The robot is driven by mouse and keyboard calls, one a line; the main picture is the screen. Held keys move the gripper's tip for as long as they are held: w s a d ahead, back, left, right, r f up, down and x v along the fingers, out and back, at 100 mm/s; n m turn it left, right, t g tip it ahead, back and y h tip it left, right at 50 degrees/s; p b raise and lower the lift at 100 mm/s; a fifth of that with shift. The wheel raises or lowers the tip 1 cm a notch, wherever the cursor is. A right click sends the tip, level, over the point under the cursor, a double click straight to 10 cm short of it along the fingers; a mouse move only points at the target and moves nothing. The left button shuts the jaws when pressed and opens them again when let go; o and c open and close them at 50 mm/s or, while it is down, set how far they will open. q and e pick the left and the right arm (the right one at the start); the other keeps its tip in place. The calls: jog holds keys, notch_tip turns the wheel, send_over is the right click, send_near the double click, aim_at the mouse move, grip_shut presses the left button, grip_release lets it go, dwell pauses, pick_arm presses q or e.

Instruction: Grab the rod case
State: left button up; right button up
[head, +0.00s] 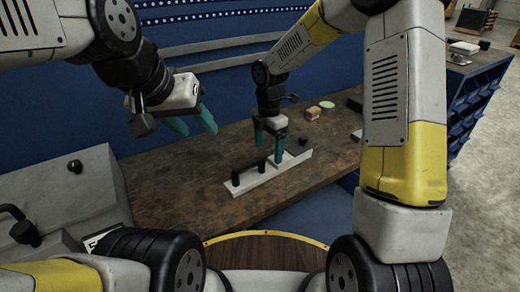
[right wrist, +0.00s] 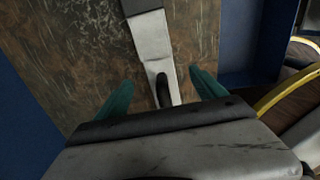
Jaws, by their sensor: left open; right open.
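The rod case appears to be the long pale case (head: 268,176) with a black handle (head: 241,179), lying on the worn brown table. It also shows in the right wrist view (right wrist: 150,38), running up from between the fingers. My right gripper (head: 268,150) is open above the case near its right half. In the right wrist view its teal fingers (right wrist: 162,80) stand on either side of the case and its black handle (right wrist: 163,90); I cannot tell whether they touch it. My left gripper (head: 195,124) is open and empty, above the table to the left.
Small objects, including a tan block (head: 313,113) and a round pale lid (head: 327,104), lie at the table's back right. A blue perforated wall (head: 225,85) stands behind. The brown table (head: 180,185) is clear left of the case.

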aim_at(268, 168)
notch_tip(268, 168, down, 8)
jog(key=shift+w+r, duration=0.1)
jog(key=shift+r, duration=0.1)
grip_shut()
dwell(0.5)
